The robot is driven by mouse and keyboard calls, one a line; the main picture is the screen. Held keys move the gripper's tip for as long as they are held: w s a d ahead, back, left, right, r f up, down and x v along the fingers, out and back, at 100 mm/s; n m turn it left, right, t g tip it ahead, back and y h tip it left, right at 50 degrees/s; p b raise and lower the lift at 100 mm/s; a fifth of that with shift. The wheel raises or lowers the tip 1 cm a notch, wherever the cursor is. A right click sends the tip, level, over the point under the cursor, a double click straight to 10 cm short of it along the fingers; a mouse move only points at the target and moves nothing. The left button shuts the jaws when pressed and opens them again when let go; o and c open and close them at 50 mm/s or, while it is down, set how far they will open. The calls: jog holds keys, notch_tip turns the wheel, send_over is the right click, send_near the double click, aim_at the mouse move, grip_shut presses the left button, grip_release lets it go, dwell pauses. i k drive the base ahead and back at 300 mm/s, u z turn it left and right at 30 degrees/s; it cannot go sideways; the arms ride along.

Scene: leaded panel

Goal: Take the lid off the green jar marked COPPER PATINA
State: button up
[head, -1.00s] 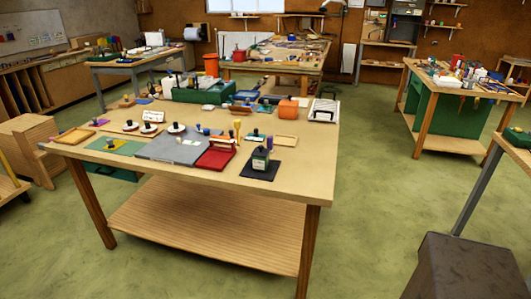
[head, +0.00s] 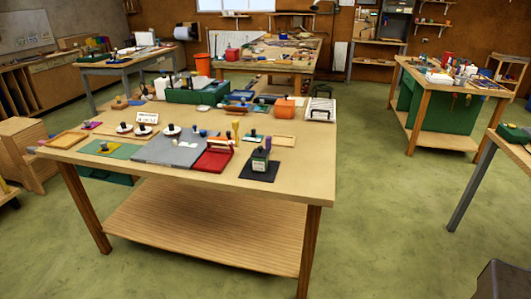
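A small dark green jar (head: 259,162) with a pale label stands upright on a black mat (head: 258,174) near the front right of the near table. Its label is too small to read here. A dark lid or cap (head: 260,149) shows on top of it. My gripper is not in view.
The near wooden table (head: 290,190) also holds a red tray (head: 213,158), a grey board (head: 165,149), a green mat (head: 110,148) and an orange box (head: 285,108). Its front right corner is bare. Green floor (head: 390,220) is open to the right, with other tables beyond.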

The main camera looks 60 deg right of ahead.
aim_at(260, 152)
jog(key=u, duration=0.05)
jog(key=i, duration=1)
jog(key=z, duration=0.05)
